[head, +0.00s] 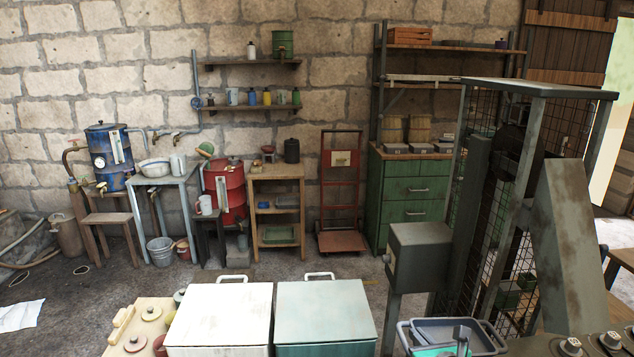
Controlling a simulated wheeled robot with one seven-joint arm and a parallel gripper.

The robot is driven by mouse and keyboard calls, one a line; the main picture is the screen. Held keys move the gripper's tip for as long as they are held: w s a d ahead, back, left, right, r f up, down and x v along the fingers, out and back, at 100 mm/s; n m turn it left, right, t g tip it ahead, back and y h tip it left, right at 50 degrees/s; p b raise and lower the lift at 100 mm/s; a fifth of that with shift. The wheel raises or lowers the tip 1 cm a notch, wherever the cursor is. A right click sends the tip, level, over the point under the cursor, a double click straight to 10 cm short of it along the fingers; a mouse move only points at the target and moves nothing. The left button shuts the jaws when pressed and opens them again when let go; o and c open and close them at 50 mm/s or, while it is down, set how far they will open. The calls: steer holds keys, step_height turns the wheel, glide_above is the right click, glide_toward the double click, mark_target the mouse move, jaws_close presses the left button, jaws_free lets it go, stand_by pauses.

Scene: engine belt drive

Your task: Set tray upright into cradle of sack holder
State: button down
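A dark blue-grey tray-like tub (486,343) with raised rims is at the bottom edge, right of the middle. Something teal and a grey upright piece show in or in front of it, and its lower part is cut off. I cannot tell whether it is the task's tray. No sack holder with a cradle can be made out for certain. A red upright sack truck (326,200) with a pale label and a flat foot plate stands against the back wall. My gripper is not in view.
Two lidded boxes, white (220,312) and green-grey (323,308), stand in front. A mesh-sided machine frame (537,91) blocks the right. A green drawer cabinet (408,190), shelf table (277,172) and sink stand (163,181) line the wall. Floor (110,275) between is largely clear.

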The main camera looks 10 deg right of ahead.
steer(key=w+a+r+n+y, duration=0.1)
steer(key=a+y, duration=0.1)
steer(key=a, duration=0.5)
steer(key=w+a+r+n+y, duration=0.1)
steer(key=a+r+n+y, duration=0.1)
steer(key=a, duration=0.5)
steer(key=shift+w+a+n+g, duration=0.3)
steer(key=shift+w, duration=0.05)
